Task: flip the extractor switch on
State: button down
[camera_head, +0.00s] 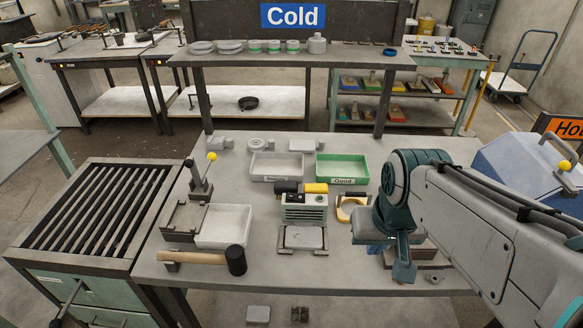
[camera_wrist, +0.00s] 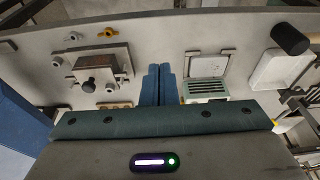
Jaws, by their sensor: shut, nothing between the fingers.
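I cannot tell which part is the extractor switch.
A mallet (camera_head: 205,258) lies at the front left beside a white tray (camera_head: 224,226). A green tray (camera_head: 342,168) and a grey tray (camera_head: 277,165) stand behind.

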jog(key=w+a+r+g+p, duration=0.1)
jog(key=w+a+r, duration=0.15)
jog(key=w, duration=0.35)
jog(key=w+a+r+p, duration=0.1)
jog(key=w+a+r, duration=0.15)
jog(key=w, duration=0.35)
jog(key=g+y+p, duration=0.1)
jog(key=g, duration=0.1)
send_over(290, 196)
jog(key=d, duration=0.2)
jog(key=shift+f, duration=0.15)
jog(key=f, duration=0.4)
jog(key=a+f+p, duration=0.1)
jog(key=f, duration=0.4)
jog(key=f+p, duration=0.1)
jog(key=f, duration=0.3)
jog(key=shift+a+f, duration=0.35)
